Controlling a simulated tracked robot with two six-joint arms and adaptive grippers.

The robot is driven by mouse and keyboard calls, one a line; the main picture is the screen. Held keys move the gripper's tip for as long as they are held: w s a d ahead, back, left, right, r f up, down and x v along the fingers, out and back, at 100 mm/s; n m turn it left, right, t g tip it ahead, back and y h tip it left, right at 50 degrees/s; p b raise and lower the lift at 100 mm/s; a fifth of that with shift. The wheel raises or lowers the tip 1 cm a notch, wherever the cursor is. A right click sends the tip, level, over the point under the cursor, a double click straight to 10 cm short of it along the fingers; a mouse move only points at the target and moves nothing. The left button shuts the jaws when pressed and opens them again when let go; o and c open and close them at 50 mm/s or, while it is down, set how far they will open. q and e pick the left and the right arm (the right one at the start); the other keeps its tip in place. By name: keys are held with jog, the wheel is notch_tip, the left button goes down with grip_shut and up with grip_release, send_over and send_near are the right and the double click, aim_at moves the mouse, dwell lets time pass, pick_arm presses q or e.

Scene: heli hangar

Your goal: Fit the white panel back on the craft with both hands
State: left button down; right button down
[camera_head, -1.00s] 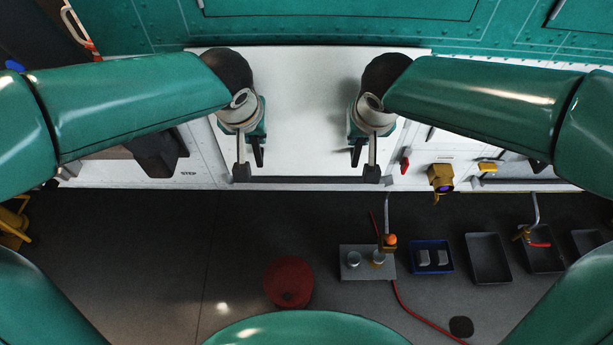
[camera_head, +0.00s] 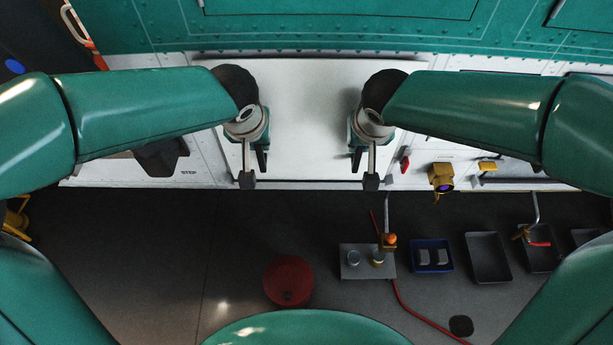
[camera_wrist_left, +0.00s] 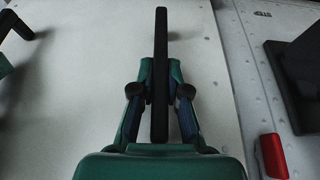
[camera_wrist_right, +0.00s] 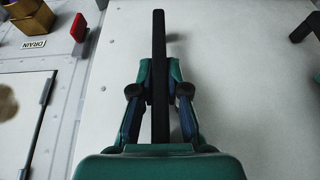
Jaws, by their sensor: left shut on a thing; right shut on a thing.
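The white panel (camera_head: 308,115) lies flat-looking against the white lower side of the craft (camera_head: 207,150) in the head view. It fills much of the left wrist view (camera_wrist_left: 80,100) and the right wrist view (camera_wrist_right: 240,100). My left gripper (camera_head: 254,160) is shut on the panel's left black handle (camera_wrist_left: 161,35). My right gripper (camera_head: 361,160) is shut on its right black handle (camera_wrist_right: 159,35). Both fingers straddle each bar. A thin dark band shows along the panel's upper edge. I cannot tell whether the panel sits flush.
A red latch (camera_wrist_left: 272,155) and a dark step (camera_wrist_left: 295,75) sit beside the panel on one side. A yellow fitting (camera_head: 441,177) and another red latch (camera_wrist_right: 79,27) are on the other. Below are a red bucket (camera_head: 288,281), a blue tray (camera_head: 431,268) and dark trays (camera_head: 487,258).

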pick_arm(q)
jog(key=shift+f, duration=0.1)
pick_arm(e)
jog(key=shift+f, duration=0.15)
pick_arm(q)
jog(key=c, duration=1.2)
grip_release()
pick_arm(e)
jog(key=c, duration=1.2)
grip_release()
